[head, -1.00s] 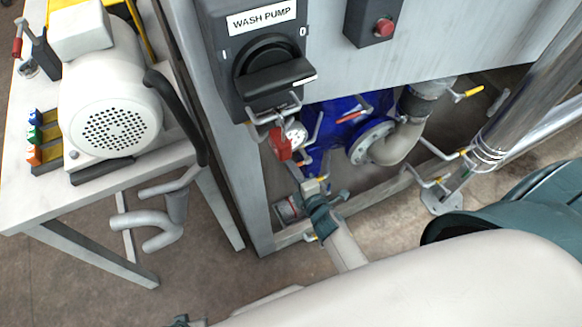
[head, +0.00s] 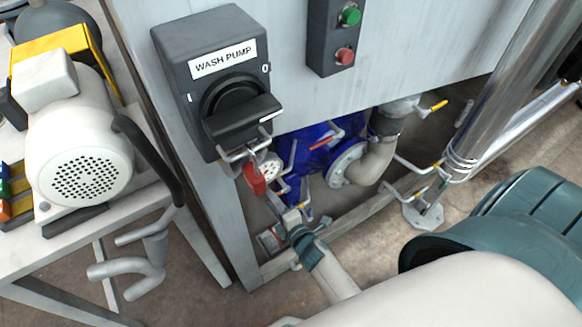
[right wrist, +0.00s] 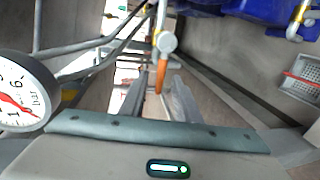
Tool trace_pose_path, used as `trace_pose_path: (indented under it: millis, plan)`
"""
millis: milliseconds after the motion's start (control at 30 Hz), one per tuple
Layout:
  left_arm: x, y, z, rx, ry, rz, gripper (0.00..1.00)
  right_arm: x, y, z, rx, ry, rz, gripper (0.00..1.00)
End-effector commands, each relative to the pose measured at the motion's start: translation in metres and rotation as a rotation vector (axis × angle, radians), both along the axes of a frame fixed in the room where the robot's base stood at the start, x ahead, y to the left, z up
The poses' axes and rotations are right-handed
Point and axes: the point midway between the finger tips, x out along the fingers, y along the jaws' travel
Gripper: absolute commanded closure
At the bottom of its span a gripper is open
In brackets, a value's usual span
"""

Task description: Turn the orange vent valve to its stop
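The vent valve's orange handle (right wrist: 161,75) shows in the right wrist view, below a round grey fitting and between the two fingers of my right gripper (right wrist: 158,104). The fingers stand apart, with a gap visible beside the handle; I cannot tell whether either touches it. In the head view my right gripper (head: 288,222) is low in the opening under the wash pump panel, and I cannot make out the orange handle there. My left gripper is not in view.
A dial gauge (right wrist: 18,92) is close at the left in the right wrist view. Blue pump casing (head: 318,150), a bent pipe (head: 375,165) and several small-handled valves crowd the opening.

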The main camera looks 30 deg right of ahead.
Motion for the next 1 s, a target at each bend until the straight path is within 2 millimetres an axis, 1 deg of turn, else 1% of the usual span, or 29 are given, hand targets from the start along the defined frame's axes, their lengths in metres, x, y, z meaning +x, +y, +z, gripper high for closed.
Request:
trace_pose_path:
  millis: [167, 267, 533, 800, 1000]
  plan:
    - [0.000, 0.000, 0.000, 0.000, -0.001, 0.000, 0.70, -0.021, -0.001, 0.003, 0.000, 0.002, 0.000, 0.71]
    - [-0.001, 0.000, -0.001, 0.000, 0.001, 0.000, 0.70, -0.037, -0.001, 0.006, 0.000, 0.002, 0.000, 0.71]
    - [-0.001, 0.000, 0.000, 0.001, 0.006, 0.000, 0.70, -0.087, -0.002, 0.016, 0.000, 0.004, 0.000, 0.71]
    - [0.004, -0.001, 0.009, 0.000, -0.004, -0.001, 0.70, -0.135, -0.004, 0.026, 0.000, 0.003, 0.000, 0.71]
    - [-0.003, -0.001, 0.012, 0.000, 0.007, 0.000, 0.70, -0.157, -0.004, 0.030, 0.000, 0.003, 0.000, 0.71]
